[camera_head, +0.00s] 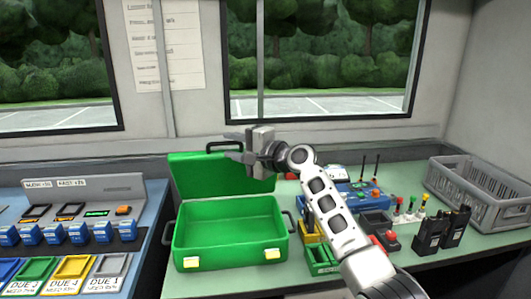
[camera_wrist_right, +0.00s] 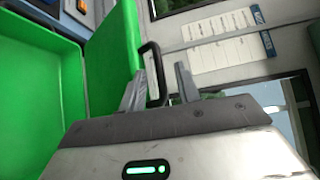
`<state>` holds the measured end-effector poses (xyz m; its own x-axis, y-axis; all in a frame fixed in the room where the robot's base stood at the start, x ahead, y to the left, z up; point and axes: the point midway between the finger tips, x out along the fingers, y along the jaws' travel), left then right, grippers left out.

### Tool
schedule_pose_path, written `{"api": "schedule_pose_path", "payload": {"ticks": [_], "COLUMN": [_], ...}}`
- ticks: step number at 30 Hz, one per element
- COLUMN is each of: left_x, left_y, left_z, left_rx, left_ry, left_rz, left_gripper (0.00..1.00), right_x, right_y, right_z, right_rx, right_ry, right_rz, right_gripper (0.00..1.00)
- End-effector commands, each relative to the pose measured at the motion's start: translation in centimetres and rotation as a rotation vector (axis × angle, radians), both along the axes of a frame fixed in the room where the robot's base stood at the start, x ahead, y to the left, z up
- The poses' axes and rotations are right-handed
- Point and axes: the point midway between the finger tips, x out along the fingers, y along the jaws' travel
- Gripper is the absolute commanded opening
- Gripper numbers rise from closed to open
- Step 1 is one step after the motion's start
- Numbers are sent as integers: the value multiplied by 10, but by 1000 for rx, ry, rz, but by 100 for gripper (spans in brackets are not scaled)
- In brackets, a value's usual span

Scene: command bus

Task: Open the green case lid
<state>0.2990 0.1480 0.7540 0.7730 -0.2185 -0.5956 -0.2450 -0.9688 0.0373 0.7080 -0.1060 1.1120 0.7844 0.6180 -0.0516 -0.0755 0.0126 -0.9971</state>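The green case (camera_head: 228,240) stands on the table with its base open and empty and two yellow latches on its front. Its lid (camera_head: 190,180) is raised at the back and leans upright; its inner face shows. The lid's black handle (camera_head: 213,147) is at its top edge. My right gripper (camera_head: 234,146) is at the handle, partly in front of the lid. In the right wrist view, its two fingers (camera_wrist_right: 160,82) are apart with the black handle (camera_wrist_right: 151,58) between them; I see gaps beside the handle. My left gripper is in neither view.
Right of the case are a blue box (camera_head: 345,186), several small items, two black radios (camera_head: 442,232) and a grey crate (camera_head: 470,185). A control panel (camera_head: 90,200) with coloured trays stands at the left. Windows and a wall sheet (camera_head: 165,45) are behind the lid.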

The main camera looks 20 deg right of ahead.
Motion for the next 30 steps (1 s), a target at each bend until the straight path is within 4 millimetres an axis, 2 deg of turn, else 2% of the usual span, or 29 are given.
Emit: {"api": "schedule_pose_path", "payload": {"ticks": [12, 16, 22, 30], "left_x": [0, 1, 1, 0], "left_y": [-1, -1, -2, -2], "left_z": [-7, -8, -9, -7], "left_rx": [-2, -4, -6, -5], "left_ry": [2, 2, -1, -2], "left_rz": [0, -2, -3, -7], "left_gripper": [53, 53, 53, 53], "right_x": [-74, -93, -109, -112], "right_y": [-58, -73, -86, -88], "right_z": [3, 5, 7, 9], "right_rx": [-5, -3, -1, -1], "right_ry": [-2, -2, -2, -2], "right_rz": [-3, -2, -1, 0], "right_gripper": [33, 33, 33, 33]}}
